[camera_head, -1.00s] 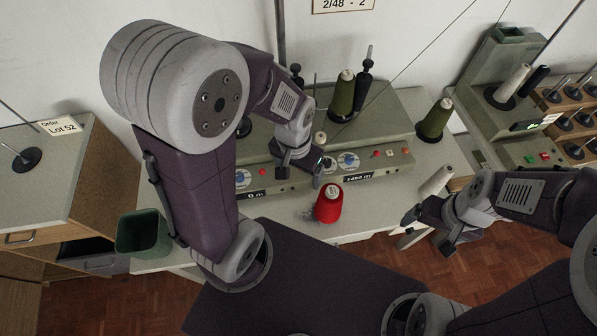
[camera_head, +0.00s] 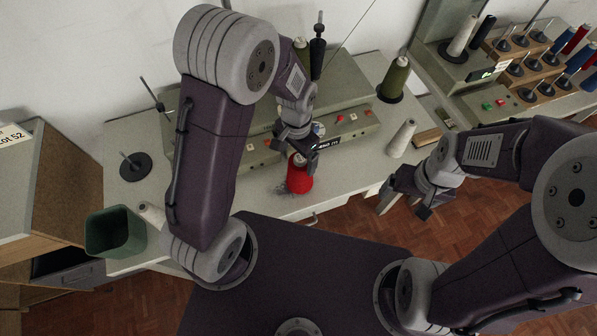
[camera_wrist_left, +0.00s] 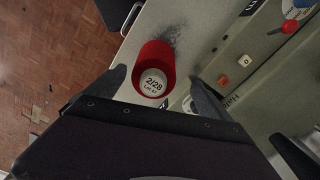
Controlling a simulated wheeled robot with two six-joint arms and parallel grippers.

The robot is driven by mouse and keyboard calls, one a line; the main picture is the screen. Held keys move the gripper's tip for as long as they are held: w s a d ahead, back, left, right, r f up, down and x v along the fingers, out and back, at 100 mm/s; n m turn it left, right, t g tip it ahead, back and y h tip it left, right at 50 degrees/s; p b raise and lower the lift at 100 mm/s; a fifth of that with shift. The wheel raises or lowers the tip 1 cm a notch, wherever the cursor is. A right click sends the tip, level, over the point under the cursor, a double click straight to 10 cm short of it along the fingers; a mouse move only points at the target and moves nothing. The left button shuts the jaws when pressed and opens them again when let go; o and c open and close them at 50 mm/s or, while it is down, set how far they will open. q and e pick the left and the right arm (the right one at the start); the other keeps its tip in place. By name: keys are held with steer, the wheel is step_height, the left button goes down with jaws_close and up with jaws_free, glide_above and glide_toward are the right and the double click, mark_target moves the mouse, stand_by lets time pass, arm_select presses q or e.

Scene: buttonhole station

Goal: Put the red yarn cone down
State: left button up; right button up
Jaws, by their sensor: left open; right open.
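The red yarn cone (camera_head: 299,180) stands on the pale bench in front of the winding machine. In the left wrist view the cone (camera_wrist_left: 154,58) shows its round white top label, reading 2/28. My left gripper (camera_head: 303,156) is open just above the cone and hides part of its top. In the left wrist view its two fingers appear on either side of the cone's near end, with gaps visible. I cannot tell whether either finger touches it. My right gripper (camera_head: 406,206) is open and empty, off the bench's front edge at the right.
The winding machine (camera_head: 350,130) stands close behind the cone. A white cone (camera_head: 401,138) stands to the right, and an olive cone (camera_head: 394,80) behind it. A green bin (camera_head: 114,232) is at the bench's left end. A dark speckled patch (camera_wrist_left: 160,25) lies beside the red cone.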

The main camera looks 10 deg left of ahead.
mark_target(298, 182)
arm_select(q)
steer(key=shift+s+d+f, duration=0.2)
steer(key=shift+d+f, duration=0.1)
steer(key=shift+d, duration=0.25)
step_height(298, 182, down, 5)
steer(key=shift+w+a+r, duration=0.1)
steer(key=shift+w+a, duration=0.05)
